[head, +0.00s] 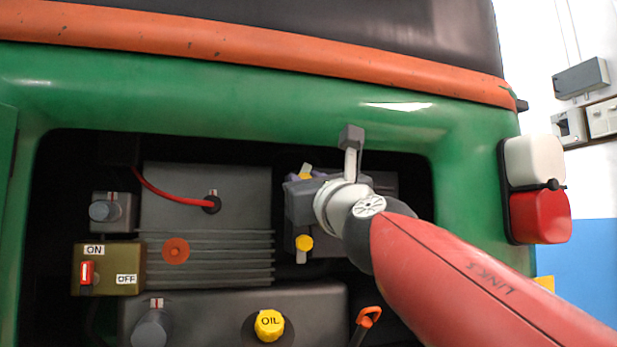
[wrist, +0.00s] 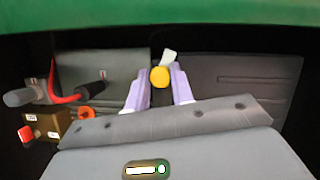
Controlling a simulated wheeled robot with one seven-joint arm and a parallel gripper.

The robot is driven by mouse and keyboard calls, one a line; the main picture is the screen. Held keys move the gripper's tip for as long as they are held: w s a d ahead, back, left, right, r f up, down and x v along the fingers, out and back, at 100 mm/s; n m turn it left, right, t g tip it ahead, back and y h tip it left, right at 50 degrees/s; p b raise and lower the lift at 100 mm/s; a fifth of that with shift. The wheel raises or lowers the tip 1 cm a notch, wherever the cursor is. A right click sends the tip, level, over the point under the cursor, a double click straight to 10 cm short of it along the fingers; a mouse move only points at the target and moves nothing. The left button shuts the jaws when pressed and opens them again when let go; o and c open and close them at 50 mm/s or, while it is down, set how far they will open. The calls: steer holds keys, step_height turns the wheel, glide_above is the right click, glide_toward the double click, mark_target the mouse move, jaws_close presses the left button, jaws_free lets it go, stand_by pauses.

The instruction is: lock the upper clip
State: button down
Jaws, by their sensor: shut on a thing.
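The upper clip (head: 305,173) shows as a yellow knob with a pale tab at the right part of the engine bay, mostly hidden by my gripper in the head view. In the wrist view the yellow knob of the upper clip (wrist: 160,77) lies between the two pale purple fingers of my gripper (wrist: 159,85), with its pale tab tilted up to the right. My gripper (head: 298,179) is shut on the upper clip. The lower clip (head: 303,243) is yellow with a pale tab hanging down, just below my gripper in the head view.
The green body frame (head: 220,105) runs close above the bay. A grey ribbed engine block (head: 205,240), a red cable (head: 165,190), an ON/OFF switch box (head: 108,270), an OIL cap (head: 269,324) and an orange-handled dipstick (head: 369,314) are nearby.

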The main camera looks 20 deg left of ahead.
steer(key=shift+a+m+t+h, duration=0.1)
steer(key=shift+m+t+h, duration=0.3)
steer(key=shift+m, duration=0.6)
steer(key=shift+m+t+h+p, duration=0.3)
steer(key=shift+m+h+p, duration=0.2)
steer(key=shift+m, duration=0.4)
steer(key=shift+s+a+m+t+h, duration=0.1)
steer(key=shift+m+h, duration=1.05)
steer(key=shift+m, duration=1.4)
steer(key=shift+w+m+t+h, duration=0.1)
steer(key=shift+m+h, duration=1.1)
steer(key=shift+m, duration=1.3)
steer(key=shift+s+a+m+t+h, duration=0.1)
steer(key=shift+m+h, duration=1.05)
steer(key=shift+m, duration=1.4)
steer(key=shift+d+r, duration=0.1)
steer(key=c, duration=1.2)
jaws_free()
